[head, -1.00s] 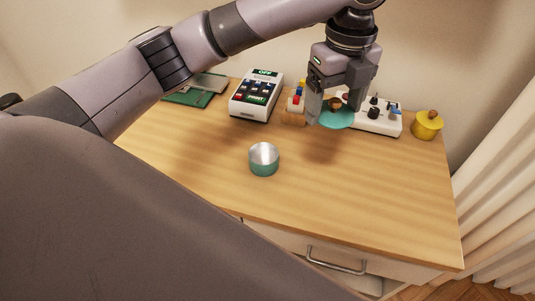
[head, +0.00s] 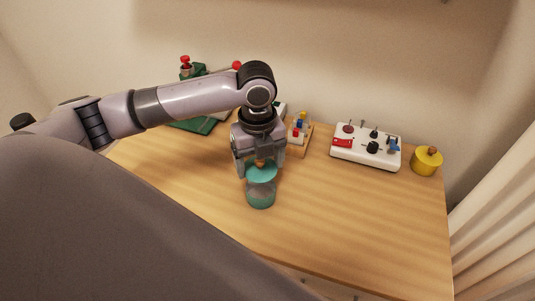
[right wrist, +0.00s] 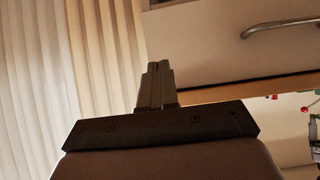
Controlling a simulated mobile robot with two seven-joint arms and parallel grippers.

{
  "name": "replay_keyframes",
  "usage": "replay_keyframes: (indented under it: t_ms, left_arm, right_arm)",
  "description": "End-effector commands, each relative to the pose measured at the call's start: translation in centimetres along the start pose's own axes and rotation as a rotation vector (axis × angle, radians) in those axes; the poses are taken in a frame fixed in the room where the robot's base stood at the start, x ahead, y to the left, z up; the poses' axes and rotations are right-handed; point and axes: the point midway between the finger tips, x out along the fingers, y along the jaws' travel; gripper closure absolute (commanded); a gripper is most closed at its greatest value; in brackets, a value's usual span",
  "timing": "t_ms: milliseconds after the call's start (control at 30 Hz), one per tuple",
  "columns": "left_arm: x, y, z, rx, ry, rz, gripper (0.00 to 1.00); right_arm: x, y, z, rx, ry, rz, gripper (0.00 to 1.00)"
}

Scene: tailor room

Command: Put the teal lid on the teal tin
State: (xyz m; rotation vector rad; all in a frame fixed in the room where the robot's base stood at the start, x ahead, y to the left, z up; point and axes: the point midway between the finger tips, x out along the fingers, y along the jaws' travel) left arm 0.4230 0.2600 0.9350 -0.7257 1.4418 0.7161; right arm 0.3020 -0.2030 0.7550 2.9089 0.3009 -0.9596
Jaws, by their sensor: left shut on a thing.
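The teal tin (head: 261,200) stands upright on the wooden tabletop, left of its middle. The teal lid (head: 262,174) is a flat disc with a small brown knob. My left gripper (head: 259,163) is shut on the lid by its knob and holds it level over the tin. Some of the tin's silvery upper part shows below the lid, so the lid looks slightly above it; whether they touch is hard to tell. In the right wrist view my right gripper (right wrist: 156,85) has its fingers together, with nothing between them, away from the tin and lid.
A white control box (head: 366,147) with knobs and a yellow pot (head: 427,160) stand at the back right. A wooden rack (head: 298,138) with coloured pieces is behind my left gripper. A green-based device (head: 196,125) is at the back left. The tabletop right of the tin is clear.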

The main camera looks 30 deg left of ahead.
Motion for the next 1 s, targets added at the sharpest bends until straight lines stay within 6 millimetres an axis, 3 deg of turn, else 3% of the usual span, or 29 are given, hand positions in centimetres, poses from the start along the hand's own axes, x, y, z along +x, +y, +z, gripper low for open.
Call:
replay_keyframes:
  t_ms: [267, 500, 1000]
  left_arm:
    - [2.8, 0.1, -0.1, 0.0, 0.001, 0.003, 0.49]
    - [5.0, 0.0, -0.1, 0.001, 0.0, 0.0, 0.49]
    - [5.2, 0.0, -0.1, 0.0, 0.0, 0.001, 0.49]
  right_arm:
    - [0.6, 0.0, 0.8, 0.0, 0.0, 0.0, 1.0]
    - [2.4, 0.0, 3.2, 0.0, -0.001, 0.0, 1.0]
    - [2.5, 0.0, 3.5, 0.0, -0.001, 0.0, 1.0]
